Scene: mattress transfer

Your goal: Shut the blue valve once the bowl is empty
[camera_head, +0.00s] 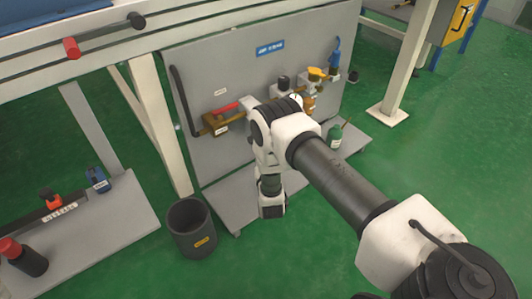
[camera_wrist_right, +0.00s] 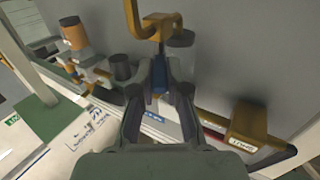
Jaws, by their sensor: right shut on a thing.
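In the right wrist view, my right gripper (camera_wrist_right: 165,75) has its two fingers closed on a small dark blue part (camera_wrist_right: 160,76), which looks like the blue valve's handle. A clear grey cylinder (camera_wrist_right: 181,50), possibly the bowl, stands just beyond the fingertips. It looks empty, but it is small and partly covered, so I cannot be sure. In the head view, my right arm comes in from the right and covers the gripper and this part of the panel. A separate blue fitting (camera_head: 335,48) stands at the panel's upper right. My left gripper is not in view.
The grey panel (camera_head: 200,75) carries a brass block (camera_head: 213,122), a red handle (camera_head: 225,108) and a yellow fitting (camera_head: 316,74). A green bottle (camera_head: 335,136) stands on the base. A dark bucket (camera_head: 190,228) is on the floor. Green floor is open at right.

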